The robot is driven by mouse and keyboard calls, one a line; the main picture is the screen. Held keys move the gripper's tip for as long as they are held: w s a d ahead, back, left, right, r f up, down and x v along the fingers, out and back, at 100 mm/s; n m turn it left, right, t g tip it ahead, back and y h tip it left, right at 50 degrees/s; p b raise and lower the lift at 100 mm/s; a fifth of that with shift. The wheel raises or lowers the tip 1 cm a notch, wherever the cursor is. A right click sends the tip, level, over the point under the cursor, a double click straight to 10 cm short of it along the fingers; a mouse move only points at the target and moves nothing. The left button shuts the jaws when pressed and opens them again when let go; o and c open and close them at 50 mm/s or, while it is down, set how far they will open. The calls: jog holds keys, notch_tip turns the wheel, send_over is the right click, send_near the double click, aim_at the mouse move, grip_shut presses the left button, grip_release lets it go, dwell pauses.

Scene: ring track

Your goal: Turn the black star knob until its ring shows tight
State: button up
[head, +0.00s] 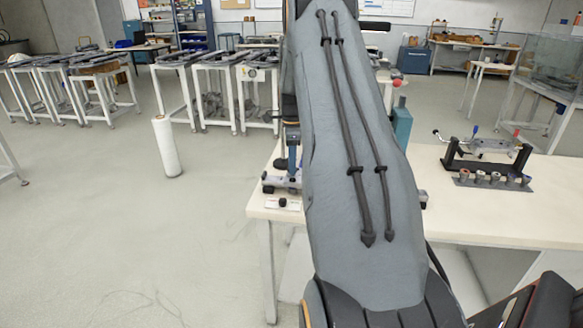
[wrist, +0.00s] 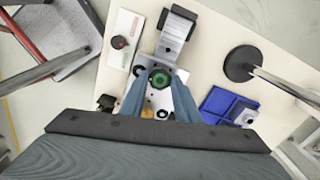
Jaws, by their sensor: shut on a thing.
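In the wrist view a dark round knob (wrist: 160,79) with green around it sits on a grey metal fixture (wrist: 172,55). My gripper (wrist: 159,77) has its two blue-grey fingers on either side of this knob and is shut on it. I cannot make out the knob's star shape. A white plate (wrist: 128,28) left of the fixture carries a smaller dark knob (wrist: 118,42) with red on it and small red and green marks. In the head view my arm hides the gripper and the held knob.
The fixture stands on a pale workbench (head: 470,215). A blue tray (wrist: 222,104) and a round black base with a metal post (wrist: 241,64) are to the right. A black clamp rig (head: 487,155) stands farther right on the bench. A white roll (head: 167,147) stands on open floor.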

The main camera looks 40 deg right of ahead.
jog(key=shift+w+r+m+b, duration=0.1)
jog(key=shift+m+b, duration=0.4)
jog(key=shift+m, duration=0.6)
jog(key=o, duration=1.1)
jog(key=shift+c, duration=0.2)
jog(key=shift+r, duration=0.1)
notch_tip(320, 180, up, 8)
jog(key=b, duration=0.2)
jog(key=shift+f, duration=0.2)
